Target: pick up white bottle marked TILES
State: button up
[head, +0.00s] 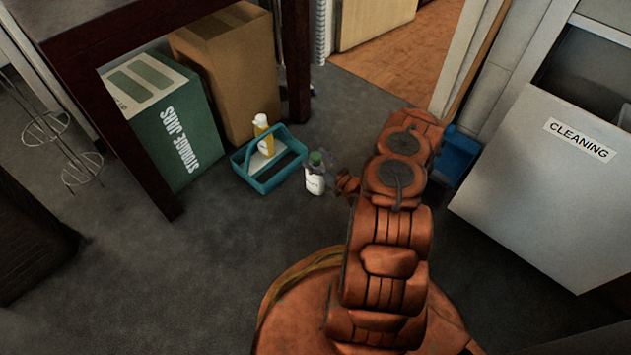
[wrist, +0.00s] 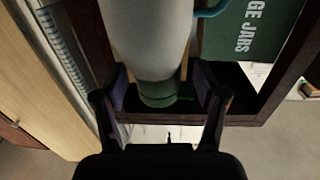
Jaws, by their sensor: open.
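The white bottle (head: 315,183) stands upright on the dark floor in the head view, with a green cap and a label too small to read. My gripper (head: 322,162) is at its upper part, reaching in from the right. In the wrist view, which is upside down, the white bottle (wrist: 150,35) is close up with its green cap toward the palm. My gripper (wrist: 161,84) is open, with one finger on each side of the bottle's cap end. Narrow gaps seem to show beside the cap; contact is hard to tell.
A blue caddy (head: 262,187) holding a yellow-and-white bottle (head: 263,137) stands just left of the white bottle. Behind are a green STORAGE JARS box (head: 175,130), a cardboard box (head: 232,75) and a dark table leg (head: 297,60). A CLEANING bin (head: 545,190) stands right.

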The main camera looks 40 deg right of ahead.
jog(key=shift+w, duration=0.1)
grip_shut()
dwell(0.6)
